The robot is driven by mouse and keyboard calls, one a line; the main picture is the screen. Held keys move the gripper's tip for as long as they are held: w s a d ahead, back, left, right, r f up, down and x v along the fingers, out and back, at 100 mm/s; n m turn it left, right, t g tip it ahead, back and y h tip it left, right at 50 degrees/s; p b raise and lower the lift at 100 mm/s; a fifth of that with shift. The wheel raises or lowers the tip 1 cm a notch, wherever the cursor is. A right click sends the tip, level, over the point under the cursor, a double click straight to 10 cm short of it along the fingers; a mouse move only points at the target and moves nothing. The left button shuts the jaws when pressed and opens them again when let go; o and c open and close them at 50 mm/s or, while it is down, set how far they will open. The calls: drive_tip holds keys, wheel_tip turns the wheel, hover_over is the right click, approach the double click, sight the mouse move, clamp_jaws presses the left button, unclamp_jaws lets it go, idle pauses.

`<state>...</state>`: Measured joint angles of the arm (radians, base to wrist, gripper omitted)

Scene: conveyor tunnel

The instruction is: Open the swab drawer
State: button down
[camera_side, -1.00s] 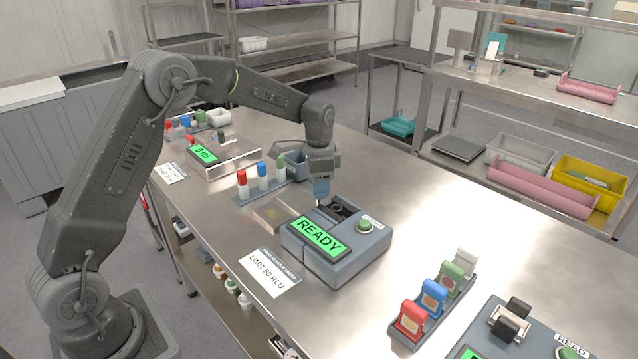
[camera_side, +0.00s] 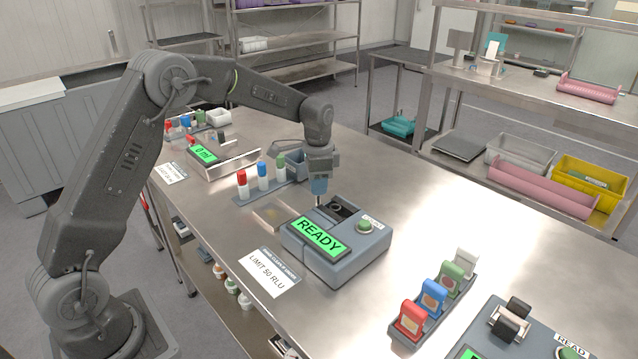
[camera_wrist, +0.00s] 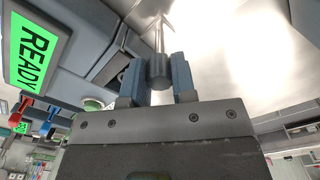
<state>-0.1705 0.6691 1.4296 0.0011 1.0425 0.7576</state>
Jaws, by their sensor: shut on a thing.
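The grey luminometer (camera_side: 345,262) stands on the bench with a green READY screen (camera_side: 318,236). A dark recess (camera_side: 343,209) with a round part shows in its top. My gripper (camera_side: 319,188) points down at the back left edge of the unit. In the wrist view, the blue fingers of my gripper (camera_wrist: 159,78) are shut on a grey cylindrical knob (camera_wrist: 158,66) with a thin metal rod (camera_wrist: 159,35). In the side view the knob is mostly hidden by the fingers; I cannot tell how far the drawer stands out.
A green button (camera_side: 365,226) sits on the unit's top. A clear shallow tray (camera_side: 270,214) lies left of the unit. A rack with red, blue and green-capped vials (camera_side: 262,178) stands behind it. Coloured blocks (camera_side: 433,292) stand in a holder at right front.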

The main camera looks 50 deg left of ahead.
drive_tip(key=a, duration=0.8)
drive_tip(key=c, duration=0.9)
unclamp_jaws()
drive_tip(key=shift+d, duration=0.1)
wheel_tip(320, 180, up, 14)
drive_tip(key=shift+f, duration=0.1)
